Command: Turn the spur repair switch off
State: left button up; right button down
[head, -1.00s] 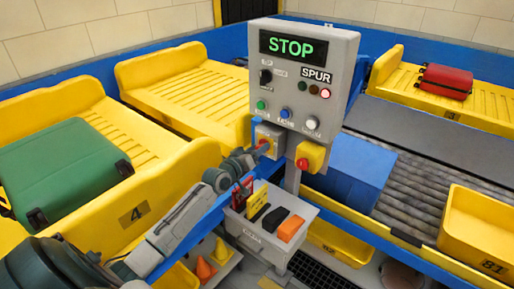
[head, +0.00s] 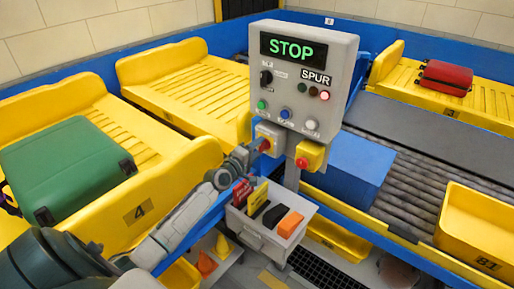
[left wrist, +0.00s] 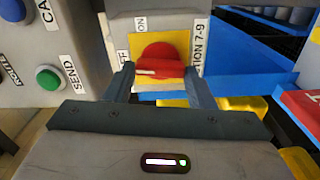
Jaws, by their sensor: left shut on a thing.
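The spur repair switch (head: 269,132) is a small grey box with a yellow plate and a red knob, mounted low on the left of the grey control panel (head: 338,72). In the left wrist view its red knob (left wrist: 160,54) sits between my two fingers, with partly hidden "ON", "FF" and "ION 7-9" labels around it. My left gripper (head: 259,147) is shut on the knob; it also shows in the left wrist view (left wrist: 160,82). The panel display reads STOP, and a red lamp (head: 324,95) is lit beneath the SPUR label. My right gripper is out of view.
A second yellow box with a red button (head: 309,157) is right of the switch. Below is an open grey bin (head: 262,240) holding red, yellow, black and orange items. Yellow trays (head: 185,85), one with a green suitcase (head: 65,170), lie left. A blue box (head: 345,172) sits right.

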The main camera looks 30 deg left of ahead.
pick_arm(q)
jog(key=shift+n, duration=1)
jog(key=o, duration=1)
jog(key=shift+s, duration=0.15)
jog(key=s+p, duration=0.1)
jog(key=s, duration=0.2)
jog(key=s+p, duration=0.1)
jog(key=s, duration=0.3)
jog(key=s+a+p, duration=0.1)
jog(key=s, duration=0.2)
jog(key=shift+s, duration=0.3)
